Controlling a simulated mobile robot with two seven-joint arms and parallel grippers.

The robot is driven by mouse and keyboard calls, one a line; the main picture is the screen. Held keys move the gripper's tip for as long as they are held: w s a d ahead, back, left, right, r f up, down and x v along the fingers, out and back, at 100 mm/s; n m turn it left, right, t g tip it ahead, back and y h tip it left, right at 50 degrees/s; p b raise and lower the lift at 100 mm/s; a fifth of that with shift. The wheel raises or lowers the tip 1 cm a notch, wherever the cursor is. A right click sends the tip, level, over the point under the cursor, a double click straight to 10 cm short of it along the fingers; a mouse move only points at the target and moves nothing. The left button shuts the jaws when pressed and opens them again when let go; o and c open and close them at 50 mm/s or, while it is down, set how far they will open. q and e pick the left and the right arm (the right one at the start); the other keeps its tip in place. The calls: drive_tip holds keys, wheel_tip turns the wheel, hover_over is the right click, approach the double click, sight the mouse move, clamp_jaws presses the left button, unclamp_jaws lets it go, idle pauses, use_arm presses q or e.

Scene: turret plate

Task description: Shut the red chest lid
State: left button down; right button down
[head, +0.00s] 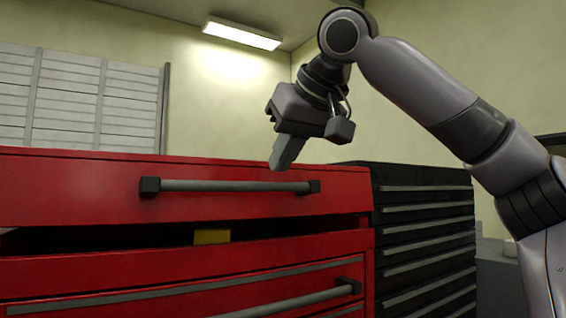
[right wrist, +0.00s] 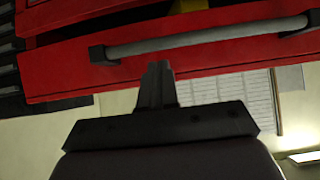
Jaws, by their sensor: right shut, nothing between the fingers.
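The red chest lid (head: 80,190) spans the left and middle of the head view, with a grey bar handle (head: 235,186) on its front. A dark gap shows between the lid and the red chest body (head: 200,268), so the lid is partly open. My right gripper (head: 283,158) is shut and empty, pointing down near the right end of the handle. Whether it touches the lid I cannot tell. In the right wrist view, the shut fingers (right wrist: 157,85) appear close to the lid (right wrist: 215,58) and its handle (right wrist: 205,36). My left gripper is not in view.
A yellow object (head: 212,237) shows inside the gap. A black drawer cabinet (head: 425,235) stands directly right of the chest. A pale slatted panel (head: 80,100) is on the wall behind. The space above the lid is free apart from my right arm.

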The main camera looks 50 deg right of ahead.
sight(286, 190)
drive_tip(key=shift+f, duration=0.65)
drive_tip(key=shift+t+h, duration=0.3)
drive_tip(key=shift+t, duration=0.4)
drive_tip(key=f+b, duration=0.2)
drive_tip(key=b, duration=0.1)
drive_tip(key=f+b, duration=0.2)
drive_tip(key=shift+s+a, duration=0.15)
drive_tip(key=shift+s, duration=0.2)
drive_tip(key=shift+s+f, duration=0.15)
drive_tip(key=shift+f, duration=0.45)
